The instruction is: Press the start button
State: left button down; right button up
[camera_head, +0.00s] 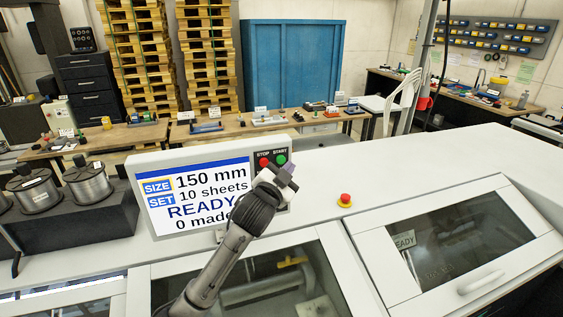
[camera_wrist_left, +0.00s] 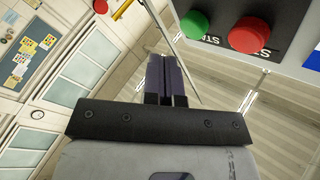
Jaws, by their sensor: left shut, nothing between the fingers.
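The control panel (camera_head: 190,160) stands tilted on the white machine, with a screen reading 150 mm, 10 sheets, READY, 0 made. The green START button (camera_head: 281,159) is at its upper right, with the red STOP button (camera_head: 263,162) to its left. My left gripper (camera_head: 288,169) is shut and empty, close in front of the panel just below START. In the left wrist view the shut fingers (camera_wrist_left: 166,62) point up, apart in the picture from the green button (camera_wrist_left: 194,25); the red button (camera_wrist_left: 249,35) is further right. Contact with the panel cannot be told. My right gripper is not in view.
A red mushroom knob (camera_head: 345,199) sits on the white machine top right of the panel. Windowed covers (camera_head: 455,248) lie in front. Wire spools (camera_head: 88,183) stand left of the panel. The machine top right of the panel is mostly clear.

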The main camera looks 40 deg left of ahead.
aim_at(281, 160)
pick_arm(q)
jog(key=shift+w+a, duration=0.3)
jog(key=shift+a, duration=0.25)
dwell(0.8)
dwell(0.7)
jog(key=shift+a, duration=0.1)
jog(key=shift+w+a, duration=0.2)
jog(key=shift+a, duration=0.1)
dwell(0.4)
